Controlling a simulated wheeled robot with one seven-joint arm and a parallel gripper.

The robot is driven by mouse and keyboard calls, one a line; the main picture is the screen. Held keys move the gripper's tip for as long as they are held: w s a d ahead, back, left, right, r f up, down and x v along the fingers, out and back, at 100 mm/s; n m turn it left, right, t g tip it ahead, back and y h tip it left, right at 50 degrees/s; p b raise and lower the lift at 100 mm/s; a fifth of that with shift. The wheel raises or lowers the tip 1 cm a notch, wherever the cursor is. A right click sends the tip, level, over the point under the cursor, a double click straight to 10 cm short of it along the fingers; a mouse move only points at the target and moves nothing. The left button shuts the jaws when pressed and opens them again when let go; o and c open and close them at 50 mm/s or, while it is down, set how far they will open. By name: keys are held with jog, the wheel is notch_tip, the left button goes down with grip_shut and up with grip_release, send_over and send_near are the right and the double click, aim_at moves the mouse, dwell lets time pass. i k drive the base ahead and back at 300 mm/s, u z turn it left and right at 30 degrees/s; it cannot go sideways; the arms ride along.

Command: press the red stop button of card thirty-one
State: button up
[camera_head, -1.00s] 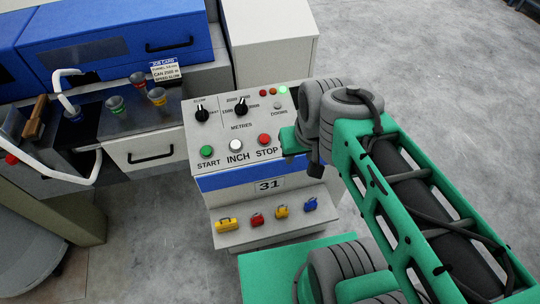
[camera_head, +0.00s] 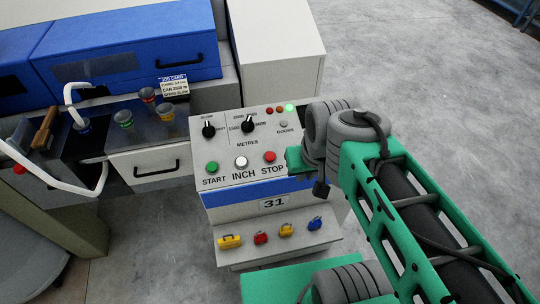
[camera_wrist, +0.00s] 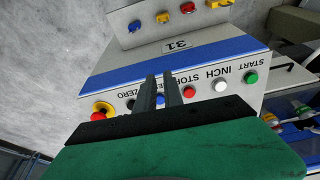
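The control panel of card thirty-one (camera_head: 232,188) carries the number plate 31 (camera_head: 274,203) on its front. The red stop button (camera_head: 270,157) sits above the word STOP, right of the white inch button (camera_head: 241,162) and the green start button (camera_head: 212,167). In the wrist view, which shows the panel upside down, the red stop button (camera_wrist: 189,91) is just right of my fingers. My gripper (camera_wrist: 160,80) is over the panel, its two dark fingers slightly apart with nothing held. No contact with the button shows. In the head view my wrist hides the panel's right part and my fingers.
A red-and-yellow mushroom button (camera_wrist: 101,111) is left of my fingers in the wrist view. A shelf (camera_head: 238,255) below the panel holds small coloured padlock-like pieces. A white bent rail (camera_head: 97,178) and blue machine covers (camera_head: 125,50) stand left. Floor at right is clear.

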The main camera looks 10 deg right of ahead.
aim_at(269, 156)
jog(key=u, duration=3.3)
jog(key=k, duration=0.4)
